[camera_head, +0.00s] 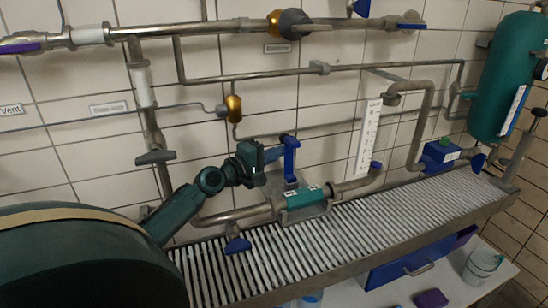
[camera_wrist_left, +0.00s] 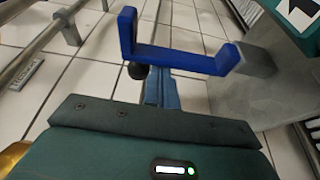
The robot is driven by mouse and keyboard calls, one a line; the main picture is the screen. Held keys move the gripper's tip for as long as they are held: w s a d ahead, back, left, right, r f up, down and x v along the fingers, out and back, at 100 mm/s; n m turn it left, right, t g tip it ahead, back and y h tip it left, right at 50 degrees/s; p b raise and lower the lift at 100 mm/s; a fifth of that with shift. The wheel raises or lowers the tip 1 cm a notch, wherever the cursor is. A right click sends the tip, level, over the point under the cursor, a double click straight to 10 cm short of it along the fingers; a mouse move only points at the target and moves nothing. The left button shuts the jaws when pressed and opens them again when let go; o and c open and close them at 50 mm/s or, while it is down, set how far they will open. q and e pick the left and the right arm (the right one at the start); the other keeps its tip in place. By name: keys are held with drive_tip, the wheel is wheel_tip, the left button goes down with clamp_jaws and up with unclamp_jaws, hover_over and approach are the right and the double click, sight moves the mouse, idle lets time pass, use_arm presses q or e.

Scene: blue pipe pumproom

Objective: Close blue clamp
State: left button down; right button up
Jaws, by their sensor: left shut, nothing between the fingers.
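The blue clamp (camera_head: 290,158) stands upright above the pipe, just behind the teal pump body (camera_head: 302,198). In the left wrist view the blue clamp (camera_wrist_left: 185,61) is a U-shaped blue handle joined to a grey metal block at right. My left gripper (camera_head: 274,154) is beside the clamp's upper part, on its left. Its fingers (camera_wrist_left: 161,90) are shut and empty, with their tips at the clamp's crossbar, which partly hides them. I cannot tell whether they touch it. My right gripper is not in view.
A slatted metal grate (camera_head: 370,224) runs below the pipes. A small blue valve handle (camera_head: 238,245) hangs at the pipe's lower left. A brass fitting (camera_head: 234,106) and horizontal pipes are above my gripper. A white scale strip (camera_head: 368,137) stands right of the clamp.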

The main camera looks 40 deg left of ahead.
use_arm(q)
drive_tip(key=shift+s+d+r+m, duration=0.15)
drive_tip(key=shift+s+d+m, duration=0.05)
drive_tip(key=shift+d, duration=0.2)
drive_tip(key=shift+s+d+r+m, duration=0.15)
drive_tip(key=shift+s+d+m, duration=0.05)
drive_tip(key=shift+d, duration=0.2)
drive_tip(key=shift+s+d, duration=0.1)
drive_tip(key=shift+d, duration=0.1)
drive_tip(key=shift+s+d+m+t+b, duration=0.2)
drive_tip(key=shift+s+d+m, duration=0.15)
drive_tip(key=shift+d, duration=0.2)
drive_tip(key=shift+s+d+m+t+b, duration=0.1)
drive_tip(key=shift+s+d+m+t, duration=0.1)
drive_tip(key=shift+d+m, duration=0.3)
drive_tip(key=shift+s+f, duration=0.1)
